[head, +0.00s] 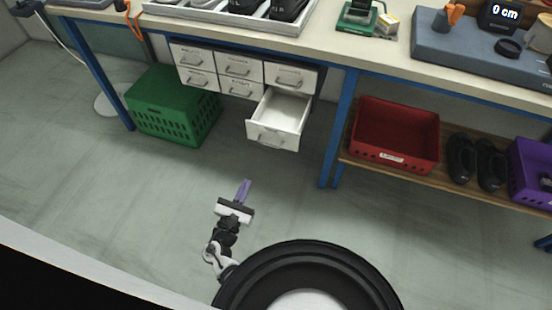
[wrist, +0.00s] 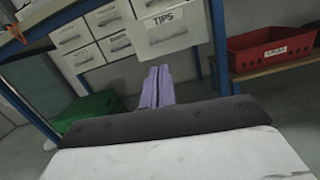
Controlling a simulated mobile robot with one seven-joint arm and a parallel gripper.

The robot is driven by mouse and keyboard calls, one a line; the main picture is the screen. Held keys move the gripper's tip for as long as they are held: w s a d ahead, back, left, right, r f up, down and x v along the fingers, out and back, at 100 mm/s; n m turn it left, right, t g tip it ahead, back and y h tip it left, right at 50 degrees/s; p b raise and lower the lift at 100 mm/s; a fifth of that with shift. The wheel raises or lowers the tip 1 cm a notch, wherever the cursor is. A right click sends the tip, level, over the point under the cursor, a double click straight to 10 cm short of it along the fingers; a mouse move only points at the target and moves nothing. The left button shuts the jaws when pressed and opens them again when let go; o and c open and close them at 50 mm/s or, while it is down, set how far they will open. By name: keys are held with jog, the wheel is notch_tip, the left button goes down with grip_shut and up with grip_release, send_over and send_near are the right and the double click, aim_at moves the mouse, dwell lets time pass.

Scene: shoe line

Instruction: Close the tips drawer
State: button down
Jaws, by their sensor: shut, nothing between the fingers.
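The tips drawer (head: 273,135) is pulled out from the white drawer unit under the bench, at its lower right, and looks empty inside. Its front with the TIPS label and a handle shows in the wrist view (wrist: 168,36). My gripper (head: 245,187) is shut and empty, in front of the drawer and apart from it, over the open floor. Its purple fingers (wrist: 157,86) lie together in the wrist view, pointing toward the area below the drawer front.
The other drawers (head: 239,67) of the unit are closed. A green crate (head: 170,125) stands on the floor at left. A blue bench leg (head: 339,130) is just right of the drawer. A red bin (head: 395,154) sits on the lower shelf. The floor before the drawer is clear.

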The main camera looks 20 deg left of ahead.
jog(key=w+d+r+n+b, duration=0.1)
jog(key=w+d+r, duration=0.1)
jog(key=w, duration=1)
jog(key=shift+w+d, duration=0.15)
jog(key=shift+w, duration=0.25)
jog(key=w+b, duration=0.3)
jog(key=w, duration=0.3)
jog(key=w+b, duration=0.3)
jog(key=w, duration=0.3)
jog(key=w+b, duration=0.3)
jog(key=w, duration=0.3)
jog(key=shift+d+f, duration=0.2)
jog(key=shift+d, duration=0.2)
jog(key=shift+w+r+b, duration=0.15)
jog(key=shift+w+b, duration=0.3)
jog(key=shift+w, duration=0.05)
jog(key=shift+w+r, duration=0.1)
jog(key=shift+r, duration=0.2)
